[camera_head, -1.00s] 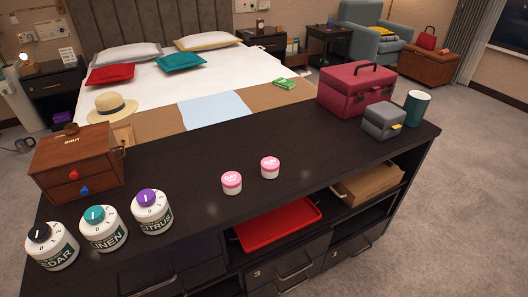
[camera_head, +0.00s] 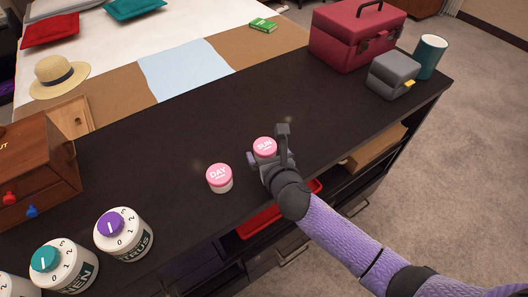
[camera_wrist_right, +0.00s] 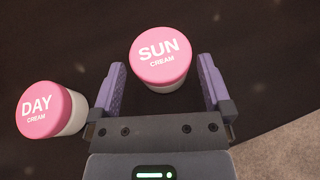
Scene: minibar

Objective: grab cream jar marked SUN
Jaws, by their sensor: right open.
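The cream jar marked SUN (camera_head: 264,147) has a pink lid and white body and stands upright on the dark counter. It also shows in the right wrist view (camera_wrist_right: 160,58), at the mouth of my right gripper. My right gripper (camera_head: 268,149) is open, with one purple finger on each side of the SUN jar; I cannot tell whether either touches it. A similar jar marked DAY (camera_head: 219,178) stands to the left in the head view. In the wrist view the DAY jar (camera_wrist_right: 48,110) is just outside the left finger. My left gripper is not in view.
Dial-topped canisters (camera_head: 124,235) and a wooden box (camera_head: 35,170) stand on the left of the counter (camera_head: 165,140). A red case (camera_head: 352,38), grey box (camera_head: 393,74) and teal cup (camera_head: 430,57) stand at the back right. The counter behind the jars is clear.

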